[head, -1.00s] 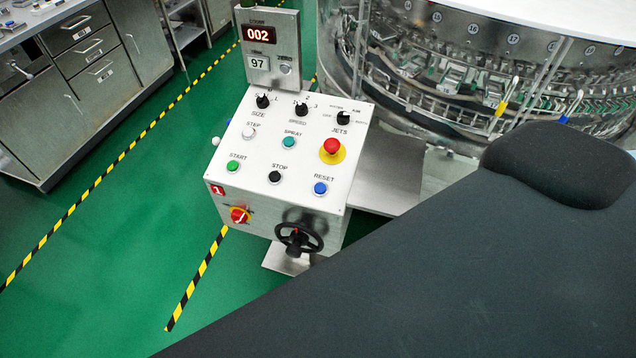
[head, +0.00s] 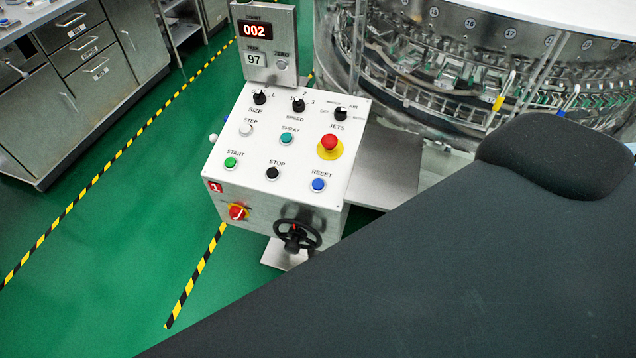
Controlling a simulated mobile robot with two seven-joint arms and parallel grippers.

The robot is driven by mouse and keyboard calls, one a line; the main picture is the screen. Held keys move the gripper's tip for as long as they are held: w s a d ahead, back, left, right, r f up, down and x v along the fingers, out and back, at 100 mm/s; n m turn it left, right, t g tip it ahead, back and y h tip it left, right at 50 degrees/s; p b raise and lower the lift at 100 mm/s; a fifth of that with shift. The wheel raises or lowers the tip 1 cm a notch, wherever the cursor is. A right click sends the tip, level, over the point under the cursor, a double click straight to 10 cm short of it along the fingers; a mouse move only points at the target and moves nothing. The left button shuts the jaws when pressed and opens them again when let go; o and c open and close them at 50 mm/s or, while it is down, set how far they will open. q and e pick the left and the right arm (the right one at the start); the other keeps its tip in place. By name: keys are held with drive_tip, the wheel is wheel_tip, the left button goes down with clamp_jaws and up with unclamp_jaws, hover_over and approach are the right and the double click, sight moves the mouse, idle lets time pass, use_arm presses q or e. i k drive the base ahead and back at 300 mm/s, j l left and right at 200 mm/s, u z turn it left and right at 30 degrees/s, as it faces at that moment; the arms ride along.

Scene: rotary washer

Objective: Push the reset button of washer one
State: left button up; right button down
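The blue reset button (head: 318,185) is at the lower right of the sloped white control panel (head: 255,155), under the label RESET. The panel carries a red tag with the number 1 at its lower left corner. A black stop button (head: 272,173) and a green start button (head: 231,162) sit to the left of the reset button. A red mushroom button (head: 329,142) on a yellow disc is above it. Nothing covers the reset button. Neither of my grippers is in view. A large dark arm link of mine fills the lower right.
The round steel washer (head: 430,70) stands behind the panel at the upper right. A black handwheel (head: 297,235) and a red rotary switch (head: 237,212) are on the panel's front. Steel cabinets (head: 90,90) stand at the left. Green floor with yellow-black tape is clear between.

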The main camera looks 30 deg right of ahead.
sight(317, 184)
drive_tip(key=i+j, duration=0.4)
drive_tip(key=i, duration=0.15)
drive_tip(key=i+j, duration=0.35)
drive_tip(key=i, duration=0.2)
drive_tip(key=z, duration=1.7)
